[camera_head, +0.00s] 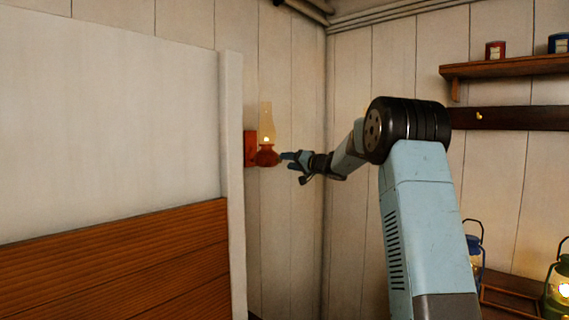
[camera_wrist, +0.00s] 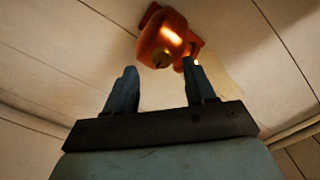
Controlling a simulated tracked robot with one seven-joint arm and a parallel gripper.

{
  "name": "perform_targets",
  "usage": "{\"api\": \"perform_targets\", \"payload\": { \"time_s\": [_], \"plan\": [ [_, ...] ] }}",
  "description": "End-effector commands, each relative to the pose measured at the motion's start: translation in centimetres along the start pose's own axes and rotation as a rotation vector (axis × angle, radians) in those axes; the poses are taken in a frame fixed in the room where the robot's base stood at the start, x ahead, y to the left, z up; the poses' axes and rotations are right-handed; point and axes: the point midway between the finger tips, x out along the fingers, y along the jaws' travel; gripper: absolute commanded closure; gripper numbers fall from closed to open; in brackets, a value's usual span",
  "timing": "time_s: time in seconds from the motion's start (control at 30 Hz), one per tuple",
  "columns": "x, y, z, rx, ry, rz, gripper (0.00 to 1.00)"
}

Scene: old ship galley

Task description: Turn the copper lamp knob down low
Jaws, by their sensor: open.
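The copper lamp (camera_head: 267,157) hangs on the back wall in the head view, with a lit glass chimney (camera_head: 266,118) and a reddish wall bracket (camera_head: 250,149). In the wrist view the copper lamp body (camera_wrist: 168,32) is at the top, with a small brass knob (camera_wrist: 162,60) on its near side. My gripper (camera_head: 284,160) is just right of the lamp in the head view. In the wrist view my gripper (camera_wrist: 160,72) is open and empty, its fingers apart. The knob lies between and slightly beyond the fingertips. The right fingertip overlaps the lamp's edge; contact cannot be told.
A white partition (camera_head: 231,180) with wooden planks (camera_head: 120,260) stands left of the lamp. A shelf (camera_head: 505,67) with a red tin (camera_head: 495,50) and a blue tin (camera_head: 560,43) is on the right wall. A green lantern (camera_head: 560,285) and a blue lantern (camera_head: 474,245) stand lower right.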

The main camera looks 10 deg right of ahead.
Motion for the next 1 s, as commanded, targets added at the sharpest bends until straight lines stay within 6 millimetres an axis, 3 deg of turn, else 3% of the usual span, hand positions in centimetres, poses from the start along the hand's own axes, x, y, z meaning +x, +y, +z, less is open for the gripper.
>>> {"api": "perform_targets", "payload": {
  "time_s": [0.3,0.5,0.7,1.0],
  "plan": [
    [-6.5,0.1,0.0,0.000,0.001,0.003,0.45],
    [-9.3,0.1,0.1,0.000,-0.001,0.002,0.45],
    [-10.5,0.1,0.2,0.000,-0.002,0.001,0.45],
    [-10.6,0.1,0.2,0.000,-0.002,0.001,0.45]
  ]
}}
